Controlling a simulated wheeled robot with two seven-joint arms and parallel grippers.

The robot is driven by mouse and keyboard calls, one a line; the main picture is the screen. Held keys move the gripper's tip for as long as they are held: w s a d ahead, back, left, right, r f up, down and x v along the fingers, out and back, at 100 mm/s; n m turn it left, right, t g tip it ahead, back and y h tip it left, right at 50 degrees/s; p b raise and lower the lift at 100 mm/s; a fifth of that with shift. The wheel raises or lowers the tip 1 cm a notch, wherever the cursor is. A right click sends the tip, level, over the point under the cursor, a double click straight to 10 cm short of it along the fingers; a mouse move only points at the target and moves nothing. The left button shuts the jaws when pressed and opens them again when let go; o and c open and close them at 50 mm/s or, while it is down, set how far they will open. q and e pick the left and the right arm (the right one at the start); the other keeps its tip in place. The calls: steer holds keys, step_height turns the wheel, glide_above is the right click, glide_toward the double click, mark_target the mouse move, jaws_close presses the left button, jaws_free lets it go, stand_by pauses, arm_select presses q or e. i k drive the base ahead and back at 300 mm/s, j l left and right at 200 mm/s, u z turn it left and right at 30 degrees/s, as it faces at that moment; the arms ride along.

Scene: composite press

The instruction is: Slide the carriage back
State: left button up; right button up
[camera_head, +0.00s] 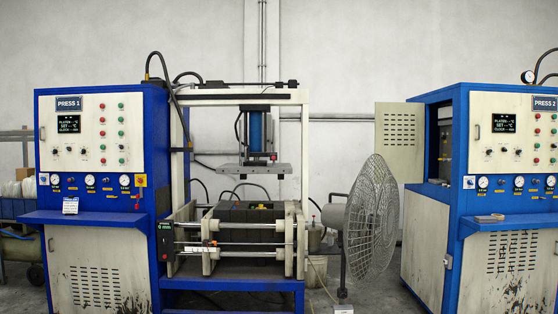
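The carriage (246,237) appears to be the dark block assembly low in the middle of the press, between pale upright end plates (209,240). Silvery horizontal rods (250,226) run across its front. It sits on a blue base frame (235,284), below the raised press head (252,170). Which exact part slides cannot be told from this view. Neither my left nor my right gripper is in view.
The PRESS 1 cabinet (104,150) stands left of the carriage, with a blue shelf (85,217). A caged fan (371,216) stands close on the right. The PRESS 2 cabinet (510,150) is at far right, its side door (399,140) open. Grey floor shows between them.

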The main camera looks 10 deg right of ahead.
mark_target(255, 148)
steer(key=i, duration=4.85)
steer(key=z, duration=0.2)
